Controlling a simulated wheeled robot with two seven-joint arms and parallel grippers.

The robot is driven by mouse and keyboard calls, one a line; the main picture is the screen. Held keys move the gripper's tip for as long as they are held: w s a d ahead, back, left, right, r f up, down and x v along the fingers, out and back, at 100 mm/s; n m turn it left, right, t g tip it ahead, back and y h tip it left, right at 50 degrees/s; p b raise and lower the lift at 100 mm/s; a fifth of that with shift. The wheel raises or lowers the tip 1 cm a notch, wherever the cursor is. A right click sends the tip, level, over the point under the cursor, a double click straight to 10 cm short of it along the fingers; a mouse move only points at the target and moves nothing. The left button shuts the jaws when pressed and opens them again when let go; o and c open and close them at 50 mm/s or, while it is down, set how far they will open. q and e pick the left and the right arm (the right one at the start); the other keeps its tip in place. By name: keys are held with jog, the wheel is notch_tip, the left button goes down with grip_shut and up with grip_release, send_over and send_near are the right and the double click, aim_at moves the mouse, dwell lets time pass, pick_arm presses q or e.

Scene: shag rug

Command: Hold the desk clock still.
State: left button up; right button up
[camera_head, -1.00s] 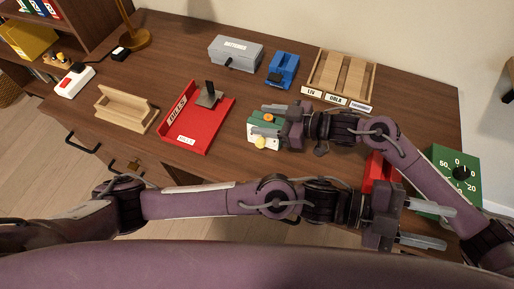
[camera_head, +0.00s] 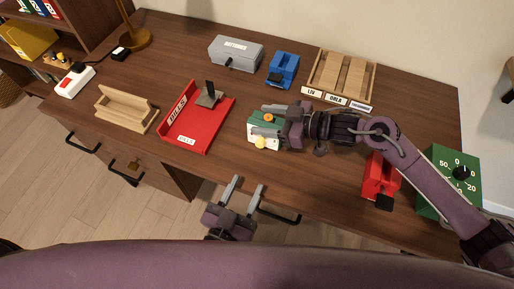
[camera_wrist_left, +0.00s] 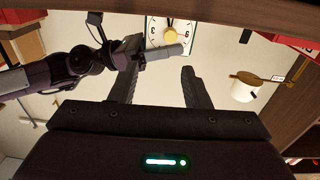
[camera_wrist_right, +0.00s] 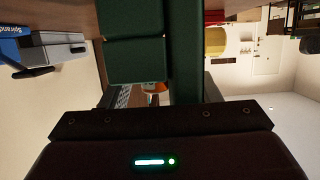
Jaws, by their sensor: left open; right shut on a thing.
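The desk clock (camera_head: 254,141) is a small green block with a white face, an orange part on top and a yellow knob in front. It stands on the desk, left of my right arm. My right gripper (camera_head: 262,120) is shut on it from the right, with fingers on both sides. Its green body (camera_wrist_right: 140,35) fills much of the right wrist view. In the left wrist view the white dial (camera_wrist_left: 156,28) shows upside down, partly covered by a right finger. My left gripper (camera_head: 245,187) is open and empty, in front of the desk edge, apart from the clock.
A red bills tray (camera_head: 210,140) lies left of the clock. A blue device (camera_head: 284,68), grey box (camera_head: 236,54) and wooden sorter (camera_head: 318,68) stand behind. A red device (camera_head: 376,178) and green dial box (camera_head: 442,190) are at right. A drawer handle (camera_head: 280,215) is beside my left gripper.

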aim_at(259, 146)
pick_arm(q)
jog(key=shift+y, duration=0.3)
jog(key=x, duration=0.7)
jog(key=a+x, duration=0.1)
jog(key=x, duration=0.3)
jog(key=shift+w+f, duration=0.25)
jog(key=shift+f, duration=0.1)
jog(key=shift+c, duration=0.3)
